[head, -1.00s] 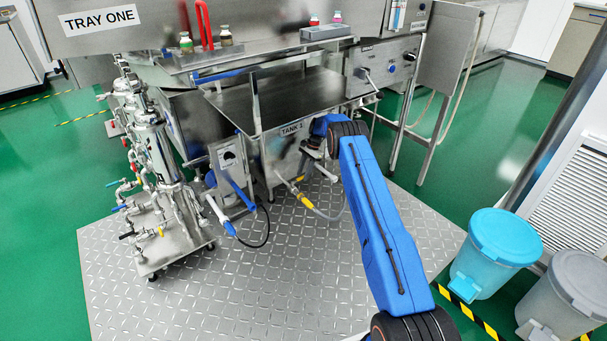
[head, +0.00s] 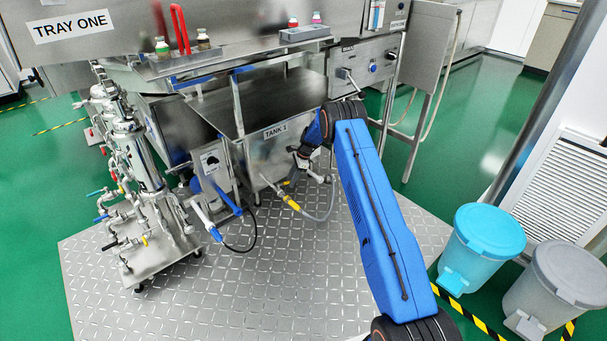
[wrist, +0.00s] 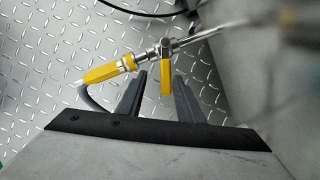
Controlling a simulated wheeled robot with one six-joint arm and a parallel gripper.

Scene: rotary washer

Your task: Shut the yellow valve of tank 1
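The yellow valve handle (wrist: 167,82) hangs from a metal valve body on a thin pipe in the wrist view. A yellow hose connector (wrist: 108,72) with a grey hose sits to its left; it also shows in the head view (head: 290,202). My gripper (wrist: 160,76) is open, with one dark finger on each side of the handle in the picture. I see no clear contact, and the depth between handle and fingers is hard to judge. The TANK 1 box (head: 270,155) stands behind my arm in the head view, where my arm hides part of the valve area.
A wheeled filter stand with several small valves (head: 140,190) is at the left. A panel with a blue lever (head: 225,190) stands beside the tank. A blue bin (head: 482,245) and a grey bin (head: 545,285) are at the right. The metal floor plate (head: 230,290) is clear in front.

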